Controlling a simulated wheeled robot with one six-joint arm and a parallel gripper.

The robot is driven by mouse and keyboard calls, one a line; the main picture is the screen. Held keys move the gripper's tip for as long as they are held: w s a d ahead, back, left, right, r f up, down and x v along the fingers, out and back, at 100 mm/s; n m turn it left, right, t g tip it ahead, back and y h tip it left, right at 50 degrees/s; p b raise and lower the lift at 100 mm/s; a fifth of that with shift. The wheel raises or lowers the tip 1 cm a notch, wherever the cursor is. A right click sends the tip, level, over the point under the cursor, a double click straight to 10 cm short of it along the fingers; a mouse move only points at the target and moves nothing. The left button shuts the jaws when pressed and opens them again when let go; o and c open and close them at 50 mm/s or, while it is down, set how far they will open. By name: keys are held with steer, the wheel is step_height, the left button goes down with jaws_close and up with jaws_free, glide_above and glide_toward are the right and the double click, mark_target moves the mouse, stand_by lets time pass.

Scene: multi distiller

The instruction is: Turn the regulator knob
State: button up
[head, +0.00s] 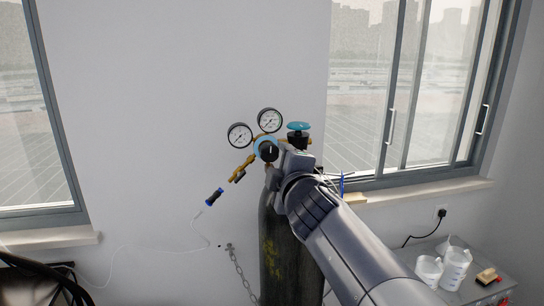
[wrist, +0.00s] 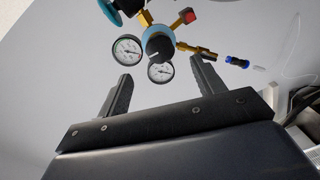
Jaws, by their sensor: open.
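The regulator knob (head: 267,150) is black with a light blue collar, on a brass regulator with two round gauges, at the top of a dark gas cylinder (head: 285,255). In the wrist view the knob (wrist: 158,46) lies ahead, beyond the fingertips and roughly centred between them. My gripper (wrist: 160,78) is open, with one finger on each side and nothing between them but the view of the gauges (wrist: 127,49). In the head view my arm comes from the lower right and its end hides part of the regulator. Contact with the knob does not show.
A teal valve handwheel (head: 298,126) sits right of the knob. A brass outlet with a blue-black hose fitting (head: 214,196) hangs at the left. A chain (head: 238,270) runs beside the cylinder. White beakers (head: 454,268) stand on a bench at right. The wall left of the gauges is clear.

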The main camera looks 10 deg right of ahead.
mark_target(270, 154)
steer(key=shift+s, duration=1.05)
steer(key=w, duration=0.3)
steer(key=w+b, duration=0.1)
steer(key=w, duration=0.3)
steer(key=w+b, duration=0.1)
steer(key=w, duration=0.2)
steer(key=shift+w+f, duration=0.35)
steer(key=shift+w, duration=0.05)
